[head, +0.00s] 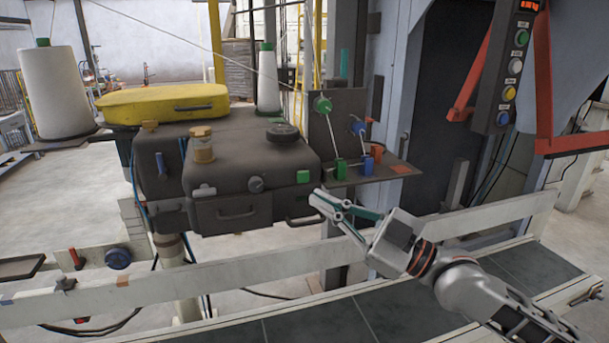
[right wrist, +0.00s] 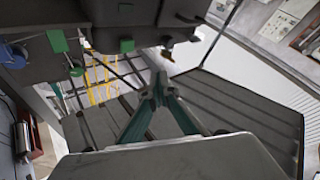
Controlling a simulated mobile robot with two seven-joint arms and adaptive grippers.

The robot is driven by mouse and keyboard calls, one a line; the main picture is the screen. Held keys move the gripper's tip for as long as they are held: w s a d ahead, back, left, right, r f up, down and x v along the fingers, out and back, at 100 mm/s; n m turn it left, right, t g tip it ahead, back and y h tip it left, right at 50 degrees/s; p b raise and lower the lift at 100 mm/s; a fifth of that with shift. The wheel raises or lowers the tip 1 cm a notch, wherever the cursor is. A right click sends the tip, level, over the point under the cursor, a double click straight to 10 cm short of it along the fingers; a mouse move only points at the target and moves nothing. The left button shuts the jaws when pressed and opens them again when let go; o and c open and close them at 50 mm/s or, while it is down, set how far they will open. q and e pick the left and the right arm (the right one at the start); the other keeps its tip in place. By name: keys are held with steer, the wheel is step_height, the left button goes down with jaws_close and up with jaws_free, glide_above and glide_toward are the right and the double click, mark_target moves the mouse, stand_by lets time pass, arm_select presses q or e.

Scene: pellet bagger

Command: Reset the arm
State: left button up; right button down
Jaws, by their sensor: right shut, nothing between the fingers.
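My right gripper (head: 318,199) reaches in from the lower right in the head view. Its fingers are shut and empty, in front of the lower right side of the dark machine head (head: 250,165). In the right wrist view its fingertips (right wrist: 160,85) meet at the middle of the picture with nothing between them. I cannot tell from the head view whether the fingertips touch the machine. My left gripper is not in view.
A conveyor (head: 350,318) with a pale side rail (head: 220,270) runs below my right arm. A button panel (head: 515,65) with red bars hangs at the upper right. Levers (head: 330,135) stand beside the machine.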

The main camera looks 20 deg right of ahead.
step_height(320, 180, down, 26)
steer(key=s+m+h, duration=0.2)
steer(key=m+h, duration=0.4)
steer(key=h, duration=0.1)
steer(key=s+d+f+m+g+h, duration=0.1)
steer(key=s+f+m+g+h, duration=0.1)
steer(key=s+f, duration=0.6)
steer(key=s+d+f+m+g+h, duration=0.1)
steer(key=s+f, duration=0.7)
steer(key=f, duration=0.8)
steer(key=shift+s+d+f+m+g+h, duration=0.15)
steer(key=shift+s+d+m+g+h, duration=0.2)
steer(key=shift+m+g+h, duration=0.6)
steer(key=shift+w+n+t+h, duration=0.2)
steer(key=shift+n+t+h, duration=0.05)
steer(key=shift+n, duration=0.1)
